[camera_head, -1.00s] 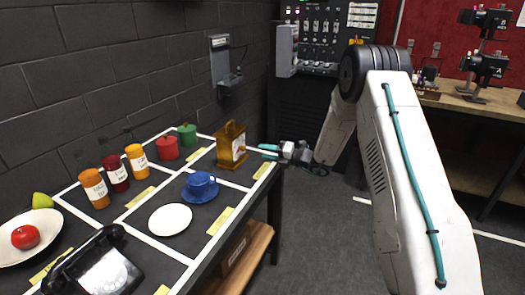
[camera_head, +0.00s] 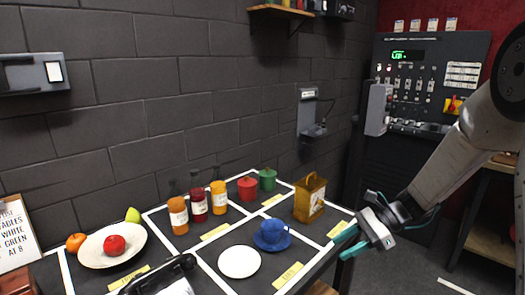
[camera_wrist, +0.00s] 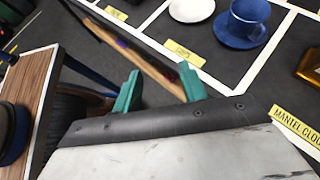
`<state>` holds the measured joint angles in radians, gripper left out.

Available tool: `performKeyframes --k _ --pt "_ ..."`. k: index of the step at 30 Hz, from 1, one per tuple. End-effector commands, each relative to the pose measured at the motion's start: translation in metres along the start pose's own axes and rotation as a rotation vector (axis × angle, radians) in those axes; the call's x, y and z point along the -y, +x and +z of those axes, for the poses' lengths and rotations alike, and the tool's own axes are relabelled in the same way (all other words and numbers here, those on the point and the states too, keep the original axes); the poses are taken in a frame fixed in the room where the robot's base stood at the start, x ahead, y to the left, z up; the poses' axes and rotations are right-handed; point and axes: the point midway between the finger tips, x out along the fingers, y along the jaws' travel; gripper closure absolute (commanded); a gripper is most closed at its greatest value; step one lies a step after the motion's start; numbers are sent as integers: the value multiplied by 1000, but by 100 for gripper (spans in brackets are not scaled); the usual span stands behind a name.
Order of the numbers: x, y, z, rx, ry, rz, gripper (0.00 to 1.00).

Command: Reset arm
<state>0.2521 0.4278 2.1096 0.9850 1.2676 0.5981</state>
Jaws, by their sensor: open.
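My gripper (camera_head: 348,242) has teal fingers and is at the right edge of the table in the head view, to the right of the blue cup and below the amber box. Its fingers are apart with nothing between them. In the wrist view my gripper (camera_wrist: 160,90) also shows both teal fingers spread, over the table's edge and the floor. My pale arm (camera_head: 455,145) reaches in from the right.
The table holds a blue cup on a saucer (camera_head: 271,236), a white plate (camera_head: 239,262), an amber box (camera_head: 309,198), several bottles, red (camera_head: 247,188) and green (camera_head: 267,179) canisters, and a fruit plate (camera_head: 95,252). A control panel (camera_head: 425,85) stands behind. Floor is open at right.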

Motion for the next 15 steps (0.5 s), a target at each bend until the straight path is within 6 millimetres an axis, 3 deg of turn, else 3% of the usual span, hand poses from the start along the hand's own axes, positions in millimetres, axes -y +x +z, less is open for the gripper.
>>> performKeyframes --k 1,6,15 --pt "-22 -5 15 -54 -116 49 58" --pt "-90 -22 42 -217 -473 230 58" --pt "-190 -60 68 -474 -979 532 58"
